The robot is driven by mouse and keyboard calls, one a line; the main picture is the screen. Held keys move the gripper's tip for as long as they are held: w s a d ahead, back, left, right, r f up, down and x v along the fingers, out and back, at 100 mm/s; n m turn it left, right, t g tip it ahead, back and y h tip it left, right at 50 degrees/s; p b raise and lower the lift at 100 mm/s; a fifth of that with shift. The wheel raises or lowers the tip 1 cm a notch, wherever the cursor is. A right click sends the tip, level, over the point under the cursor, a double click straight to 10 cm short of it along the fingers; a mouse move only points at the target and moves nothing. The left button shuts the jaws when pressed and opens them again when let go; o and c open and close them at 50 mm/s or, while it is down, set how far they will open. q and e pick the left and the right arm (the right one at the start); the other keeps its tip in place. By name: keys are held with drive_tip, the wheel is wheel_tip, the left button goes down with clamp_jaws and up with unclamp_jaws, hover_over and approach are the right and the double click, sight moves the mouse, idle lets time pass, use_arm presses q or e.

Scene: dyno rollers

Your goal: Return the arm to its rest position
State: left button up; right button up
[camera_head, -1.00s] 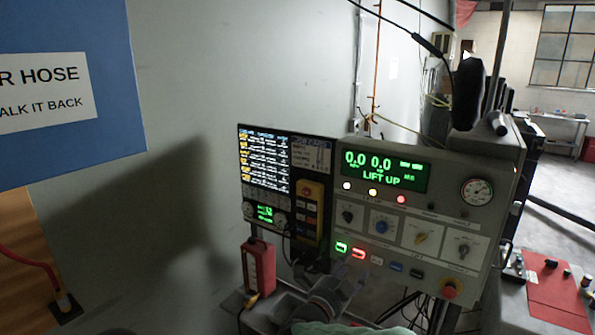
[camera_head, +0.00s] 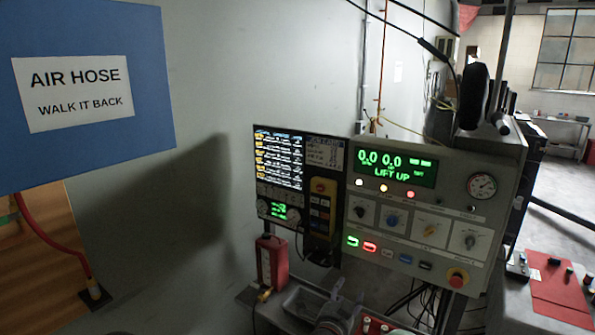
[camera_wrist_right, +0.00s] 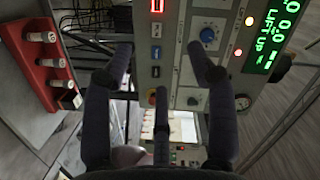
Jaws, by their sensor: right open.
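My right gripper (camera_head: 347,296) shows at the bottom of the head view, in front of and below the control console (camera_head: 398,262). The gripper looks apart from the console. Most of my right arm is below the head view's edge. My left gripper is in neither current view.
The console's green display (camera_head: 395,168) reads "LIFT UP". A red box (camera_head: 271,262) stands at its lower left. A red block with several pale knobs (camera_wrist_right: 52,65) is left of the fingers. A red mat (camera_head: 560,300) lies at right.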

drive_tip(key=s+f+n+g+y, duration=0.2)
drive_tip(key=s+f+n, duration=0.1)
drive_tip(key=f, duration=0.6)
drive_tip(key=s+f+n+g+y, duration=0.2)
drive_tip(key=f+n, duration=0.1)
drive_tip(key=f, duration=0.6)
drive_tip(key=s+f+n+g+y, duration=0.2)
drive_tip(key=s+f+n+y, duration=0.1)
drive_tip(key=f, duration=0.6)
drive_tip(key=s+a+f+n+g+y, duration=0.1)
drive_tip(key=s+f+g, duration=0.3)
drive_tip(key=s, duration=0.9)
drive_tip(key=s+a+f+n+g+y, duration=0.2)
drive_tip(key=s+f+g, duration=0.3)
drive_tip(key=s+f, duration=0.4)
drive_tip(key=s+n+y, duration=0.1)
drive_tip(key=s, duration=0.4)
drive_tip(key=shift+s+f+n, duration=0.15)
drive_tip(key=shift+f+n, duration=0.25)
